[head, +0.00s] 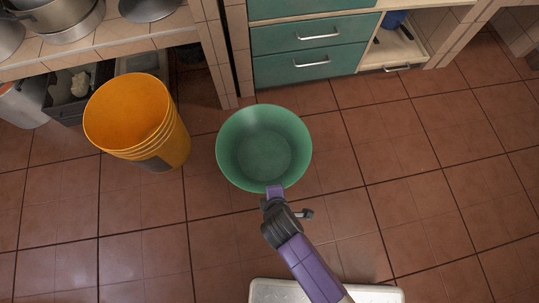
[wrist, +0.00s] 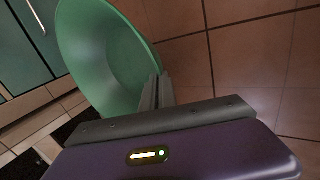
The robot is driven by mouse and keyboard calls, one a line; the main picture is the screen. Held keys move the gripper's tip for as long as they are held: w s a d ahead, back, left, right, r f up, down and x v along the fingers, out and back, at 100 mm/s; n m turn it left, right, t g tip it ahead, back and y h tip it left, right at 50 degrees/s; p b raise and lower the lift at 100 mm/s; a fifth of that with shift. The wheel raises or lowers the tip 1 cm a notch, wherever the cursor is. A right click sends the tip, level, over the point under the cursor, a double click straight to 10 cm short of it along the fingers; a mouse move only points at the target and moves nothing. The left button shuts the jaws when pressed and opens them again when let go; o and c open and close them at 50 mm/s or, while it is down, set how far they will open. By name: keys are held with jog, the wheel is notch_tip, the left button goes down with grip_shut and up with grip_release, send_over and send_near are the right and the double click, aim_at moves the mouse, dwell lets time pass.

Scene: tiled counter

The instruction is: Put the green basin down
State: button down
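The green basin (head: 262,150) is a round, empty tub in the middle of the head view, upright or nearly so. My gripper (head: 273,194) is at the basin's near rim. In the wrist view the basin (wrist: 105,55) fills the upper left, and the gripper's fingers (wrist: 157,92) meet its rim, closed together on the wall. Whether the basin's bottom touches the floor or hangs above it cannot be told.
An orange bucket stack (head: 140,125) stands on the floor left of the basin. Green drawers (head: 312,50) are behind it. A pale flat surface (head: 300,291) is at the bottom edge. The tiled floor (head: 430,170) to the right is clear.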

notch_tip(320, 180, down, 19)
jog(key=b, duration=0.9)
jog(key=shift+r+b, duration=0.2)
jog(key=shift+b, duration=0.2)
jog(key=c, duration=1.7)
grip_release()
jog(key=p+v, duration=0.6)
jog(key=v, duration=0.6)
jog(key=shift+p, duration=0.4)
